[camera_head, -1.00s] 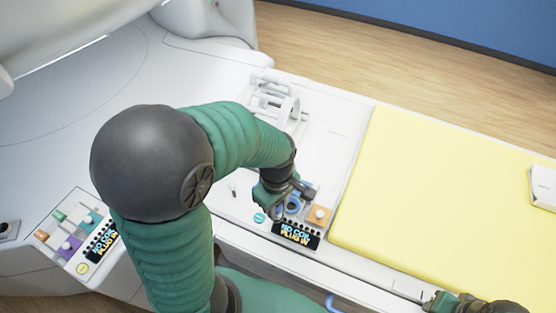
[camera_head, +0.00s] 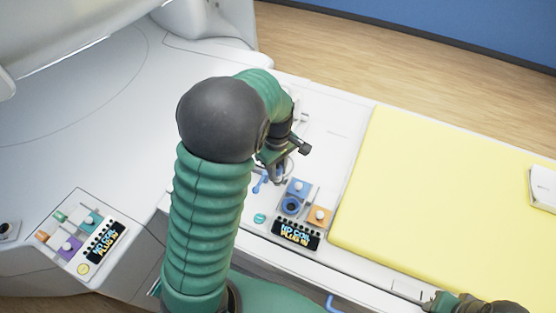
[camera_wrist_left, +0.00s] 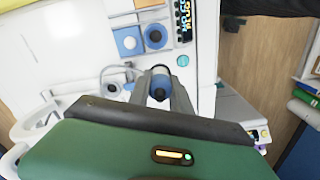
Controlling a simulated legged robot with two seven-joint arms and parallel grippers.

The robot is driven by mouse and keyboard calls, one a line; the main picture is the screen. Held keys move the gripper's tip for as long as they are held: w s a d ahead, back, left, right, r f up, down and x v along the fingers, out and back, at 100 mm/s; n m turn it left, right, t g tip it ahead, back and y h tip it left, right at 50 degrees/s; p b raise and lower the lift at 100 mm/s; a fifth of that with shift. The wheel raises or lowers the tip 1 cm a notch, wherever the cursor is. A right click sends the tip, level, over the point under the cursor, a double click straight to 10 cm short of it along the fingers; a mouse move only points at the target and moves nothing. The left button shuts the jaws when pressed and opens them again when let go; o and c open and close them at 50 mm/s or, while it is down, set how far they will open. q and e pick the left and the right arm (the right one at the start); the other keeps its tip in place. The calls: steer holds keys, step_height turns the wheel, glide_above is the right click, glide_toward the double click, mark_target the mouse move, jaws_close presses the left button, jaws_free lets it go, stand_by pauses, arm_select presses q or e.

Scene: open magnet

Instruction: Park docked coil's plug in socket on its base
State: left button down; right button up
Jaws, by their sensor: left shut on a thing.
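My left gripper (camera_head: 276,172) is shut on the blue plug (camera_wrist_left: 159,84), whose dark round end shows between the fingers in the left wrist view. The gripper is above the white deck, up and left of the blue socket panel. The blue ring socket (camera_head: 291,205) is empty; it also shows in the left wrist view (camera_wrist_left: 155,37). The white docked coil (camera_wrist_left: 30,122) is partly behind the gripper, and in the head view my arm hides most of it. The parking socket on its base cannot be made out. My right gripper (camera_head: 436,300) is low at the right, its jaws unclear.
A blue block with a white knob (camera_head: 298,187) and an orange one (camera_head: 319,216) sit beside the socket. A display (camera_head: 297,235) reads "NO COIL PLUG IN". A yellow mat (camera_head: 440,200) covers the table on the right. Another panel (camera_head: 82,235) is at lower left.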

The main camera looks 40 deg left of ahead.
arm_select(q)
steer(key=w+a+p, duration=0.5)
steer(key=w+a, duration=0.6)
steer(key=w, duration=0.3)
steer(key=shift+w+a, duration=0.2)
steer(key=shift+w, duration=0.1)
step_height(320, 180, down, 10)
steer(key=b, duration=0.4)
steer(key=shift+d+b, duration=0.15)
steer(key=shift+b, duration=0.2)
steer(key=shift+s+f+b, duration=0.1)
steer(key=shift+f+b, duration=0.65)
steer(key=shift+f, duration=0.4)
